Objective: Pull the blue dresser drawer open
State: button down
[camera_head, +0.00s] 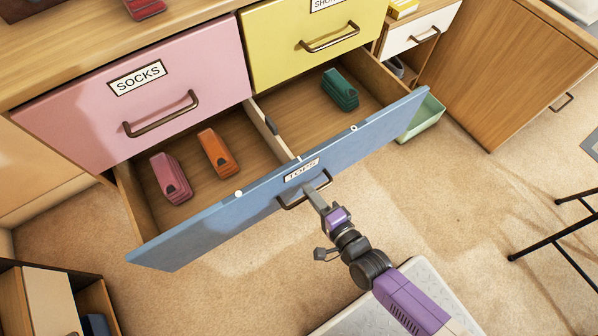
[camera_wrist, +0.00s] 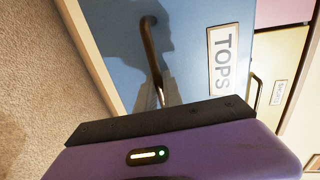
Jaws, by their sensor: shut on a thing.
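The blue drawer (camera_head: 270,187), labelled TOPS, stands well out from the dresser in the head view, with its inside showing. Its brown bar handle (camera_head: 290,203) is below the label. In the wrist view the blue front (camera_wrist: 110,35) and the handle (camera_wrist: 150,45) show above the dark edge of my wrist. My gripper (camera_head: 315,192) is at the right part of the handle and is shut on it. The exact finger contact is small and partly hidden.
In the open drawer lie folded pink (camera_head: 170,178), orange (camera_head: 218,152) and green (camera_head: 340,90) clothes. A pink SOCKS drawer (camera_head: 75,115) and a yellow drawer (camera_head: 290,50) above are shut. A green bin (camera_head: 424,118) stands right. Black metal legs (camera_head: 545,235) stand on carpet at right.

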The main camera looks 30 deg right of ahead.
jog(key=shift+f+v, duration=0.15)
jog(key=shift+v, duration=0.6)
jog(key=shift+f+v, duration=0.15)
jog(key=shift+v, duration=0.6)
jog(key=shift+s, duration=0.1)
jog(key=c, duration=1.5)
grip_release()
jog(key=p+v, duration=0.1)
jog(key=v, duration=0.6)
jog(key=shift+s+p, duration=0.35)
